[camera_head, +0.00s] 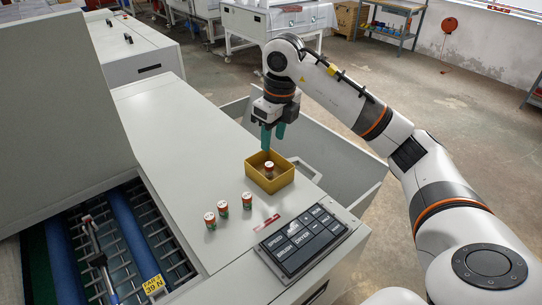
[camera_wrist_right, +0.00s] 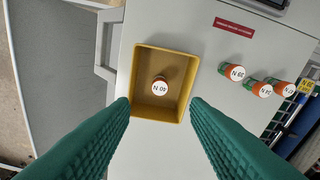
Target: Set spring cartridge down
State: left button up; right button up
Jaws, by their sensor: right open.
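A spring cartridge with an orange body and a white top (camera_head: 269,168) stands upright inside a yellow tray; in the right wrist view its top reads "40 N" (camera_wrist_right: 159,87). The yellow tray (camera_head: 284,182) is on the grey machine top, and its rim also shows in the right wrist view (camera_wrist_right: 139,72). My right gripper (camera_head: 273,138), with green fingers, is open and empty above the tray. In the right wrist view its fingers (camera_wrist_right: 160,103) are spread wide, apart from the cartridge. My left gripper is not in view.
Several other cartridges (camera_head: 223,209) stand on the machine top in front of the tray. A dark keypad (camera_head: 302,240) and a red label (camera_head: 266,222) lie nearby. An open drawer (camera_head: 335,165) juts out at right.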

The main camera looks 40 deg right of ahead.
jog(key=r, duration=0.3)
jog(key=shift+s+r, duration=0.25)
